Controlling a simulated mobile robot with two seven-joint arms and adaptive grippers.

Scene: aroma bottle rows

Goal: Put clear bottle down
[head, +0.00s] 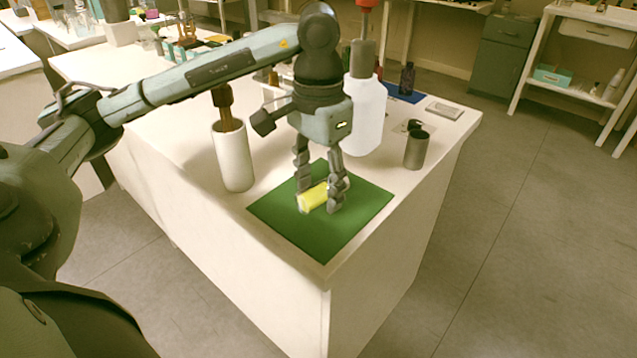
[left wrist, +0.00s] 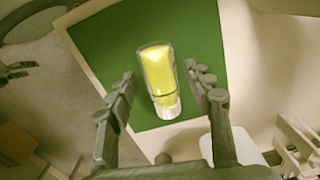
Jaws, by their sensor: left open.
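The clear bottle (head: 312,197) holds yellow liquid and lies on its side on the green mat (head: 345,222). In the left wrist view the bottle (left wrist: 158,75) has its pale cap toward my gripper. My left gripper (head: 320,200) points down over the mat with its fingers on either side of the bottle. In the left wrist view the left gripper (left wrist: 163,88) is open, with gaps between the fingers and the bottle. Dark finger-like parts, seemingly my right gripper (left wrist: 14,72), show at the left edge of that view; their opening is unclear.
A white cylinder (head: 233,160) with a brown bottle (head: 223,105) in it stands left of the mat. A large white bottle (head: 365,115) stands behind my gripper. A grey metal cup (head: 416,150) is at the right. The table's front corner is close to the mat.

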